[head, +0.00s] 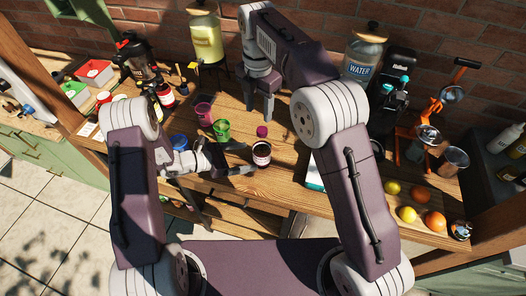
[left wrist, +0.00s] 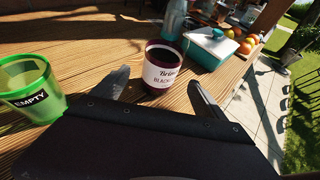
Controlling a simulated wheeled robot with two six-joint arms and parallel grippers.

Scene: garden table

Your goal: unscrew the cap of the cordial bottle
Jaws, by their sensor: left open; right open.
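The cordial bottle (head: 261,154), dark with a white label, stands upright near the table's front edge. In the left wrist view the bottle (left wrist: 160,72) shows a wide dark top and no cap on it. A small magenta cap (head: 262,131) shows just beyond the bottle in the head view; whether it rests on the table or is above it I cannot tell. My left gripper (head: 240,160) is open, its fingers pointing at the bottle from the left, one towards each side. My right gripper (head: 259,112) is open, pointing down just above the cap in the picture.
A green cup (head: 221,130) marked EMPTY and a magenta cup (head: 203,112) stand left of the bottle. Fruit (head: 408,214) lies at the right.

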